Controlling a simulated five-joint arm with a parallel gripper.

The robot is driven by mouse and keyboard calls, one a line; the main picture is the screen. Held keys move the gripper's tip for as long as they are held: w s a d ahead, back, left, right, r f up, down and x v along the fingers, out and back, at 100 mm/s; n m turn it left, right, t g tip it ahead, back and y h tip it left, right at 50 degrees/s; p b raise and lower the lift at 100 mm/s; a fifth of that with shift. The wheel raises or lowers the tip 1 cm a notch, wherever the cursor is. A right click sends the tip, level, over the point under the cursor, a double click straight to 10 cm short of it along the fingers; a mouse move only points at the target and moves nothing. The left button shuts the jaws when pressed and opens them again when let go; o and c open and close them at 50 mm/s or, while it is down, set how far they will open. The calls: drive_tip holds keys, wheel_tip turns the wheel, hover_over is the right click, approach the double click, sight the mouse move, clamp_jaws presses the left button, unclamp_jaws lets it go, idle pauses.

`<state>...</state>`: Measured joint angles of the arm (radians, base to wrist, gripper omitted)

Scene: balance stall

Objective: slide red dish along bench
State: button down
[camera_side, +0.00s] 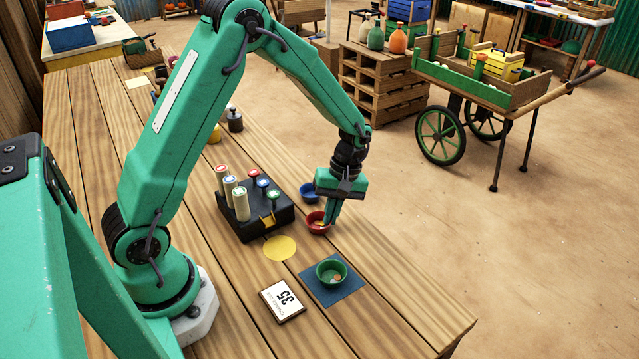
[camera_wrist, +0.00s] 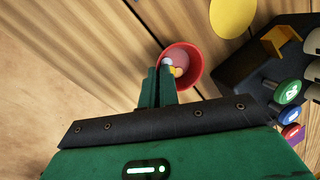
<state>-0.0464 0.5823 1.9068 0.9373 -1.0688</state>
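The red dish (camera_side: 317,223) stands on the wooden bench near its right edge, with small pale and yellowish pieces in it. It also shows in the wrist view (camera_wrist: 184,58). My gripper (camera_side: 331,222) is down at the dish's right side. In the wrist view its fingers (camera_wrist: 158,70) are close together at the dish's rim, one tip on the outer side and one over the inside. They look shut on the rim; the contact itself is partly hidden.
A blue dish (camera_side: 309,192) stands just behind the red one. A black block with pegs (camera_side: 254,222) is to the left. A yellow disc (camera_side: 279,248), a green dish (camera_side: 331,270) on a blue mat (camera_side: 348,289) and a number card (camera_side: 282,300) lie nearer the front.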

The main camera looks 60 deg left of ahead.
drive_tip(key=shift+w, duration=0.75)
drive_tip(key=c, duration=2.1)
unclamp_jaws()
drive_tip(key=o, duration=0.5)
drive_tip(key=v, duration=0.7)
drive_tip(key=shift+w+r, duration=0.15)
drive_tip(key=shift+r, duration=0.25)
